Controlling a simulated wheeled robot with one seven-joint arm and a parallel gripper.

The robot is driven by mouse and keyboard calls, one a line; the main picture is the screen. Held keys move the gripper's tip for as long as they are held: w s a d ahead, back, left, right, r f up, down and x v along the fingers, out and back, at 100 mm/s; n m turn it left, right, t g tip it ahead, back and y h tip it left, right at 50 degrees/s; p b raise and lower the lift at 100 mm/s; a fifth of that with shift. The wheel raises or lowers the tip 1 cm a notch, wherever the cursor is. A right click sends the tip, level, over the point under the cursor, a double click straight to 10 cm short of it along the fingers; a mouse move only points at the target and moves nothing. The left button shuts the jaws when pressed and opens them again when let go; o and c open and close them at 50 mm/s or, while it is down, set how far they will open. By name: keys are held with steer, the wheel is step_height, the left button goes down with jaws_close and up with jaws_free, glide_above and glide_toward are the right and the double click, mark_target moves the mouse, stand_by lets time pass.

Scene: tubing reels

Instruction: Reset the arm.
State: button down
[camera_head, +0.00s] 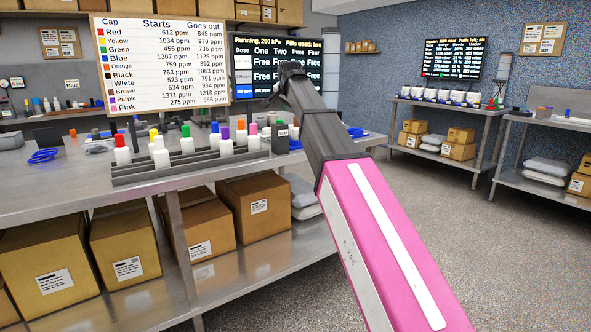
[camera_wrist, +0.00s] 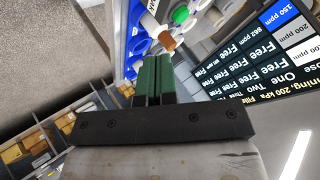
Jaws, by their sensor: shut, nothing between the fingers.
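My arm, pink with a dark grey end section, reaches from the lower right of the head view toward the back of the steel bench (camera_head: 60,185). Its dark end stands raised in front of the black status screen; the fingertips cannot be made out there. In the wrist view my gripper (camera_wrist: 153,62) has its two green fingers side by side, shut with nothing between them. Beyond the fingertips are a brown-capped white bottle (camera_wrist: 158,34) and a green cap (camera_wrist: 181,15); they look apart from the fingers, though the distance is hard to judge.
A grey rack (camera_head: 130,178) of bottles with coloured caps stands on the bench left of my arm. Blue tubing (camera_head: 43,156) lies at the left. A white cap chart (camera_head: 160,65) and the status screen (camera_head: 262,48) stand behind. Open floor (camera_head: 440,230) lies to the right.

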steer(key=s+d+f+n+g, duration=0.1)
steer(key=s+d+f, duration=0.25)
steer(key=f, duration=0.75)
steer(key=s+d+f+n+g+h, duration=0.15)
steer(key=d+f, duration=0.25)
steer(key=f, duration=0.7)
steer(key=s+d+f+n+g, duration=0.15)
steer(key=s+d+f, duration=0.25)
steer(key=f, duration=0.7)
steer(key=s+d+f+n+g, duration=0.1)
steer(key=s+d+f, duration=0.4)
steer(key=s+f, duration=0.7)
steer(key=s+d+f+n+g, duration=0.2)
steer(key=s+d+f+g, duration=0.2)
steer(key=s+f, duration=0.8)
steer(key=shift+s+d+f, duration=0.15)
steer(key=shift+d+f, duration=0.75)
steer(key=shift+d, duration=0.25)
